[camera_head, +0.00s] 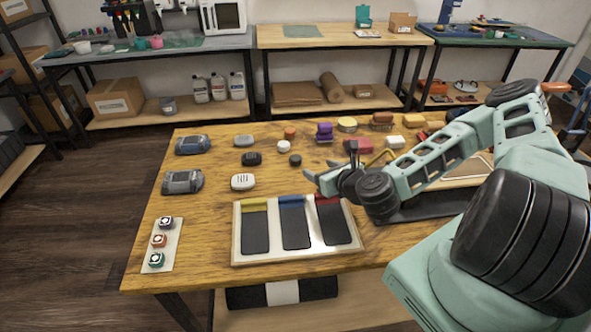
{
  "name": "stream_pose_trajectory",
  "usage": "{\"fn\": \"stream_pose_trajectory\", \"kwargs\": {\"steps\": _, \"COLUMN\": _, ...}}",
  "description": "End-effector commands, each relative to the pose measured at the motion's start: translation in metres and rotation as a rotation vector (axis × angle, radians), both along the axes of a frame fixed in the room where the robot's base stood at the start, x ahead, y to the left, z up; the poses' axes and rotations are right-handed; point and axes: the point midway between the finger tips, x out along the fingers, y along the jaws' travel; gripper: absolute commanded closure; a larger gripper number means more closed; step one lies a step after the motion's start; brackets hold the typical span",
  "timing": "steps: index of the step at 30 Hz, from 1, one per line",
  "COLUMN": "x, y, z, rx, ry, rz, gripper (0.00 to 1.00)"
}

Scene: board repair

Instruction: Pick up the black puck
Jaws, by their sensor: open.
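A small plain black puck (295,160) lies on the wooden table (190,250), just below a small white round piece (284,146). A second, larger black rounded piece (252,158) with light marks on top lies to its left. My gripper (318,181) reaches in from the right, above the tray's upper right part, to the lower right of the small black puck. Its light fingers point left and are open, with nothing seen between them. Both black pieces are in full view and apart from the gripper.
A tray (236,222) with three dark slots marked yellow, blue and red lies at the table's front. A strip (173,256) with several buttons is at left. Grey devices (183,182), a white piece (243,182) and several colored parts surround the pucks. Bare wood lies between.

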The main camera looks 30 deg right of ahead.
Motion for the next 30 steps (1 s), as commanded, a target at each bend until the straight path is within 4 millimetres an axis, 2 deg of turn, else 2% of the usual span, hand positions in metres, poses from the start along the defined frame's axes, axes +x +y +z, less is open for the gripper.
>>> {"fn": "stream_pose_trajectory", "kwargs": {"steps": 2, "x": 0.018, "y": 0.0, "z": -0.013, "rx": -0.006, "ry": -0.004, "rz": 0.001, "gripper": 0.39}}
{"fn": "stream_pose_trajectory", "kwargs": {"steps": 9, "x": 0.056, "y": 0.0, "z": -0.021, "rx": -0.003, "ry": -0.001, "rz": 0.0, "gripper": 0.39}}
{"fn": "stream_pose_trajectory", "kwargs": {"steps": 17, "x": 0.072, "y": 0.001, "z": -0.029, "rx": -0.003, "ry": 0.0, "rz": 0.001, "gripper": 0.39}}
{"fn": "stream_pose_trajectory", "kwargs": {"steps": 25, "x": 0.106, "y": 0.003, "z": -0.045, "rx": -0.004, "ry": 0.0, "rz": 0.002, "gripper": 0.39}}
{"fn": "stream_pose_trajectory", "kwargs": {"steps": 30, "x": 0.112, "y": 0.003, "z": -0.048, "rx": -0.002, "ry": 0.0, "rz": 0.001, "gripper": 0.39}}
